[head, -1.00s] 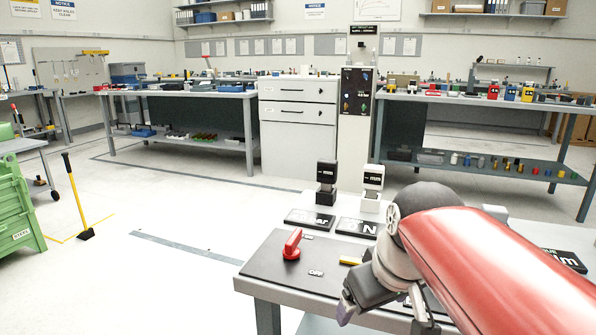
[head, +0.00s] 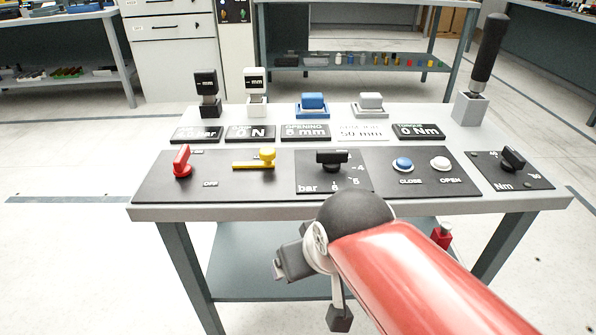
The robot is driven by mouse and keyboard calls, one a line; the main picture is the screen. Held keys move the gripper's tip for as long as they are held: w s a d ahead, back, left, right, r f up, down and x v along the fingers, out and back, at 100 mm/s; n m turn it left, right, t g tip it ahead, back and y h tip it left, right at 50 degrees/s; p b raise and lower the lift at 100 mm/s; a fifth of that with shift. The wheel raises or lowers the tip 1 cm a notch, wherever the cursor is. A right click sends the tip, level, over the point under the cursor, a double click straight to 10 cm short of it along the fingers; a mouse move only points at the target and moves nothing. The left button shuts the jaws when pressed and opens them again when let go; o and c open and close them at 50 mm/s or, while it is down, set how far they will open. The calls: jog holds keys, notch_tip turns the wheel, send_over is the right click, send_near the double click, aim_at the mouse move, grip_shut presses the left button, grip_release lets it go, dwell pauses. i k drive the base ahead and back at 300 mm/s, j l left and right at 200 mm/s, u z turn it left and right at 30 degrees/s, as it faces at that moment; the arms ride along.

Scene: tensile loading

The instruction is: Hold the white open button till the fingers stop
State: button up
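The white button (head: 440,163) stands above the label OPEN, on the dark panel right of the table's middle. A blue button (head: 402,164) marked CLOSE is just left of it. A display (head: 305,132) behind the panel reads OPENING and what looks like 6 mm. My gripper (head: 312,292) is low in the picture, in front of the table edge, left of and nearer than the white button, and apart from it. Its dark parts are seen partly behind my wrist, so its opening is unclear. No fingers worked by the button can be made out.
The panel also bears a red handle (head: 182,161), a yellow lever (head: 256,160) and black knobs (head: 332,159) (head: 512,158). Several displays and coloured blocks stand behind. A black upright lever (head: 488,48) rises at the back right. Floor left of the table is clear.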

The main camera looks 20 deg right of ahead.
aim_at(440, 162)
jog(key=z, duration=1.45)
